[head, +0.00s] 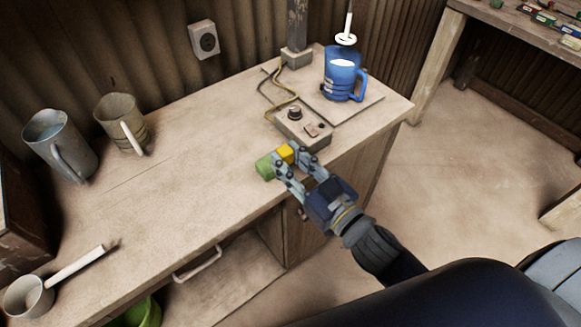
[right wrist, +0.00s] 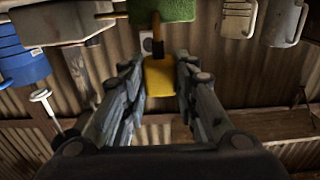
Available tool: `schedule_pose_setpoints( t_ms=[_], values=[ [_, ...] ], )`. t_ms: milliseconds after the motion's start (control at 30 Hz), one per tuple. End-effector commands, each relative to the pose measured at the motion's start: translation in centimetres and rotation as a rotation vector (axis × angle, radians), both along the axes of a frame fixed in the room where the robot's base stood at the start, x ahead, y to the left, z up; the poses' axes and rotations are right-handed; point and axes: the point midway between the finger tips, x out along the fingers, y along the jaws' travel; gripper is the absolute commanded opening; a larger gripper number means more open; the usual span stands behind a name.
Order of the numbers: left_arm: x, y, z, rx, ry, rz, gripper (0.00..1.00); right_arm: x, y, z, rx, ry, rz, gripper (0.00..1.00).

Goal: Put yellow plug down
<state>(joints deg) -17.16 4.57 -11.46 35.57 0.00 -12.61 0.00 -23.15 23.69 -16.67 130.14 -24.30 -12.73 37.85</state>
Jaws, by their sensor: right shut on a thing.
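The yellow plug (head: 285,153) is a small yellow block at the right part of the worktop (head: 190,180), near its front edge. It also shows between the fingers in the right wrist view (right wrist: 159,77). My right gripper (head: 287,160) is shut on it, one finger on each side. A green block (head: 265,167) is just left of the plug; in the right wrist view the green block (right wrist: 165,10) lies beyond it. I cannot tell whether plug and green block touch, or whether the plug rests on the worktop. My left gripper is not in view.
A control box (head: 302,128) with a knob stands just behind the plug. A blue jug (head: 342,78) stands on a plate at the back right. Two mugs (head: 62,146) (head: 122,123) and a long-handled pan (head: 30,295) are at left. The middle of the worktop is clear.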

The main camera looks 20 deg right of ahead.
Motion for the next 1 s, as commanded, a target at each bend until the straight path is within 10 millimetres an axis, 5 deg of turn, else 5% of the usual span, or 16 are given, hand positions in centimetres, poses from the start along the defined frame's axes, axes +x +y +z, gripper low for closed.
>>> schedule_pose_setpoints(
  t_ms=[133,667,700,767,1000],
  values=[
    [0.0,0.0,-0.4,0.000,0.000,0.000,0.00,-0.1,0.0,-2.2,0.000,0.003,-0.002,0.00],
    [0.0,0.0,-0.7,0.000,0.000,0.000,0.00,-0.1,0.0,-3.2,0.000,0.002,0.000,0.00],
    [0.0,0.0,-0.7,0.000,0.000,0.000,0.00,-0.1,0.0,-3.3,0.000,0.002,0.000,0.30],
    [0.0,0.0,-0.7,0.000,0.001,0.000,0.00,-0.1,0.0,-3.2,-0.001,0.002,0.000,0.43],
    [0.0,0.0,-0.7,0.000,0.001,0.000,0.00,-0.1,0.0,-3.2,-0.001,0.002,0.000,0.48]
  ],
)
